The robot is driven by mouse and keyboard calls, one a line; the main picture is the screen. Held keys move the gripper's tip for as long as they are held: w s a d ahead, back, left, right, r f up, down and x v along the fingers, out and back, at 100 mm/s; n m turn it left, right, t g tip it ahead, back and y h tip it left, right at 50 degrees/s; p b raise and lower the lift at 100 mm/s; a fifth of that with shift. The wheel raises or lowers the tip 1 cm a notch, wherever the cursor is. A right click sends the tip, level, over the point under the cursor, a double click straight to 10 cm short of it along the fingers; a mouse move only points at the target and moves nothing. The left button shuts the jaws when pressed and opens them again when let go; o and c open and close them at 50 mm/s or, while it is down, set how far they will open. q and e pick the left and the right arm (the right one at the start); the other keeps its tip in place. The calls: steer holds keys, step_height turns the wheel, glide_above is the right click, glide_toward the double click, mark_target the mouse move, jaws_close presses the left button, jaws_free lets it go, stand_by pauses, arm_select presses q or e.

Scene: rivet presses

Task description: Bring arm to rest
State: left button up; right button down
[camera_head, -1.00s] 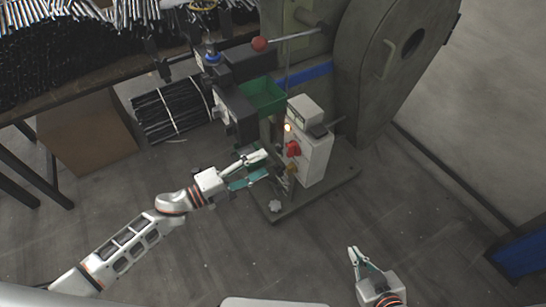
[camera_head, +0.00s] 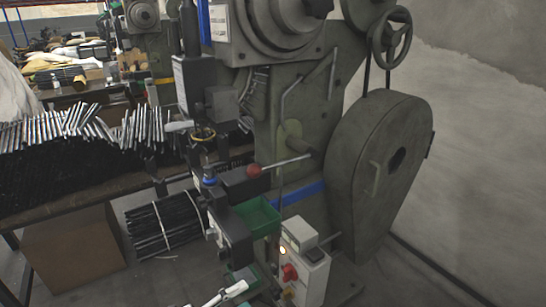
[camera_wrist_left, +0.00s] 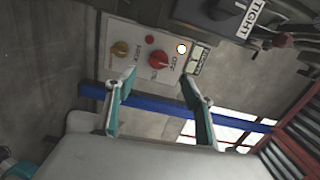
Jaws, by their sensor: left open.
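My left gripper (camera_head: 236,287) shows only in part at the bottom edge of the head view, to the left of the press's white control box (camera_head: 303,268). In the left wrist view its two teal-and-grey fingers (camera_wrist_left: 160,88) stand apart with nothing between them. The red knob also shows in the head view (camera_head: 289,272). My right gripper is out of view.
The green rivet press (camera_head: 300,140) with its large wheel guard (camera_head: 380,180) fills the middle. A red-knobbed lever (camera_head: 254,170) and a green bin (camera_head: 257,217) are on it. At left a table holds piles of rods above a cardboard box (camera_head: 75,260); a tied rod bundle (camera_head: 163,228) lies nearby.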

arm_select(q)
steer(key=s+a+f+n+y+p, duration=0.1)
steer(key=s+a+f+n+y, duration=0.3)
steer(key=s+n, duration=0.5)
steer(key=s+a+f+n+y+p, duration=0.2)
steer(key=s+a+f+n+y, duration=0.3)
steer(key=n, duration=0.9)
steer(key=s+f+y, duration=0.1)
steer(key=s+y, duration=0.1)
steer(key=s, duration=0.1)
steer(key=shift+s+a+f+y, duration=0.2)
steer(key=shift+s+y, duration=0.1)
steer(key=shift+s, duration=0.1)
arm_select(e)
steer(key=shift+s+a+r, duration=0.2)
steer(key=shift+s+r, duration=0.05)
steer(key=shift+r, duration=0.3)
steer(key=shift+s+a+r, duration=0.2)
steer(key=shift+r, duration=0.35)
